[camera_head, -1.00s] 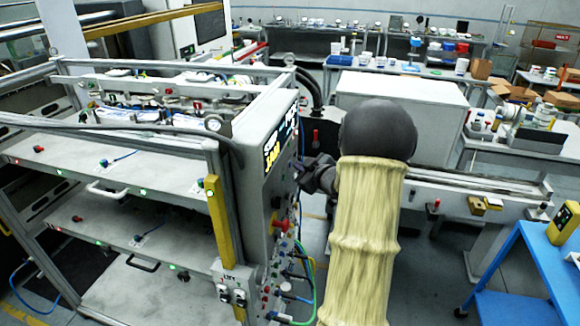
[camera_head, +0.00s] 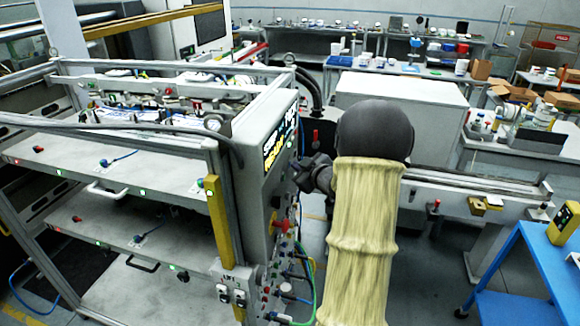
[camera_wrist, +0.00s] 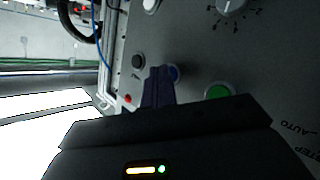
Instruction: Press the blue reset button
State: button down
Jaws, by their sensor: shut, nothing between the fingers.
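The blue button (camera_wrist: 174,73) shows in the wrist view on the grey control panel (camera_wrist: 195,48), partly hidden behind my fingertips. My gripper (camera_wrist: 158,72) is shut and empty, its fingertips at or just in front of the blue button; I cannot tell whether they touch it. In the head view my gripper (camera_head: 303,176) is beside the panel side of the machine cabinet (camera_head: 255,150), mostly hidden by my arm. The blue button cannot be made out in the head view.
Near the fingertips on the panel are a green button (camera_wrist: 218,92), a black button (camera_wrist: 138,60), a small red one (camera_wrist: 127,99) and a dial (camera_wrist: 232,6). A red knob (camera_head: 281,225) and several cables are lower on the cabinet's side. A blue cart (camera_head: 530,270) stands at right.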

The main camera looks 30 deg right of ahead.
dwell(0.3)
jog(key=shift+s+d, duration=0.45)
jog(key=shift+s, duration=0.15)
jog(key=s+d+p, duration=0.1)
jog(key=s+d, duration=0.2)
jog(key=s, duration=0.1)
jog(key=shift+d, duration=0.15)
dwell(0.4)
jog(key=shift+w, duration=0.2)
dwell(0.6)
